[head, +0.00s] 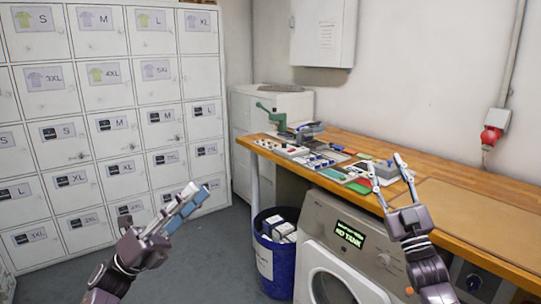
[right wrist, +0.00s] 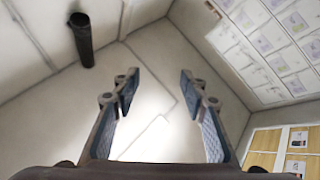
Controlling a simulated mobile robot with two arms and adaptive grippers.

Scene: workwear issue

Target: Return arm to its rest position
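My left gripper (head: 193,200) is raised in the lower left of the head view, in front of the lockers and above the floor. It is seen at a slant; its blue inner pad shows and it looks open, with nothing clearly held. My right gripper (head: 388,168) points up in front of the wooden counter on the right. Its two fingers are spread apart. In the right wrist view its fingers (right wrist: 163,95) stand apart with only the ceiling and walls behind them, so it is open and empty.
White lockers (head: 107,80) with size labels fill the left. Below are a blue bin (head: 278,262) and a front-loading machine (head: 335,255). Grey floor (head: 212,255) is clear on the left.

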